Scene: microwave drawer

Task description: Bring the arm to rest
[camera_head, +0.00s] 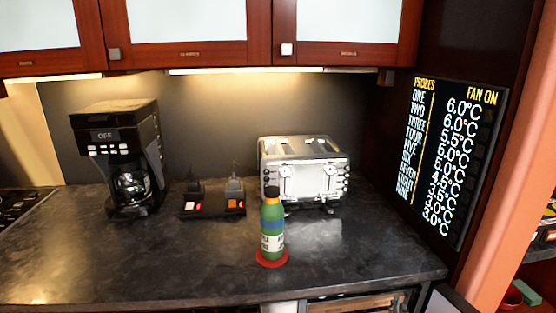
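Neither of my grippers shows in the head view, and no arm is in the picture. A green bottle (272,228) with a dark cap and an orange neck stands upright on a red round coaster (272,259) near the front of the dark counter (180,255).
A silver toaster (304,180) stands behind the bottle. A black coffee maker (118,160) is at the left, with two small dark devices (212,204) between them. A display panel (450,155) is at the right. Wooden cabinets (190,52) hang above. The counter's front left is clear.

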